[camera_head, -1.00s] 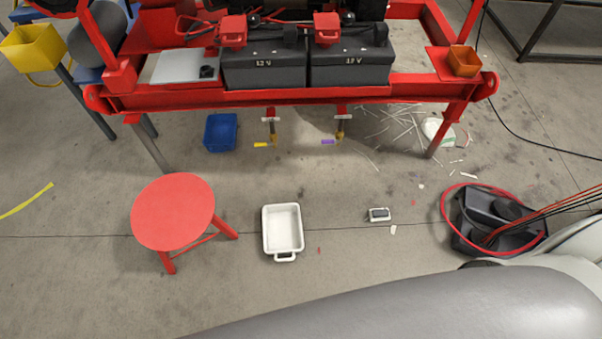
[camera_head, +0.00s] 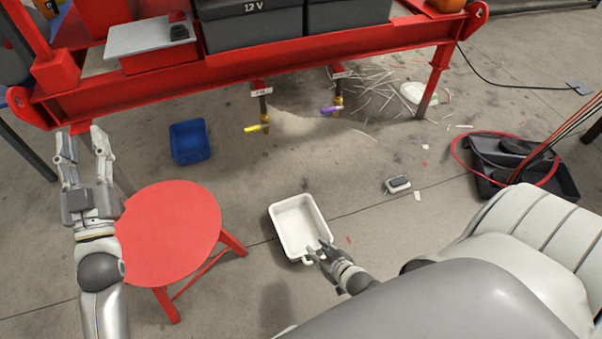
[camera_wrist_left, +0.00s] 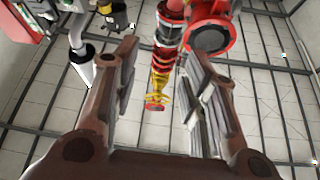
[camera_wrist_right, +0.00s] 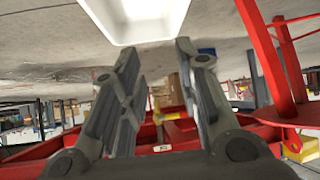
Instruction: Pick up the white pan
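The white pan (camera_head: 298,222), a shallow rectangular tray, sits upright on the floor right of the red stool. My right gripper (camera_head: 317,249) is at its near end, fingertips overlapping the near rim; the handle there is largely hidden. In the right wrist view the pan (camera_wrist_right: 140,18) shows at the top, and the fingers (camera_wrist_right: 157,50) are apart with nothing between them. I cannot tell whether they touch the pan. My left gripper (camera_head: 83,142) is open and empty, raised above and left of the stool; its spread fingers also show in the left wrist view (camera_wrist_left: 165,70).
A red stool (camera_head: 170,230) stands left of the pan. The red skid frame (camera_head: 240,75) with black batteries spans the back. A blue bin (camera_head: 189,142) and a small grey-and-white item (camera_head: 397,184) lie on the floor. A black tray (camera_head: 520,165) with red hose is at right.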

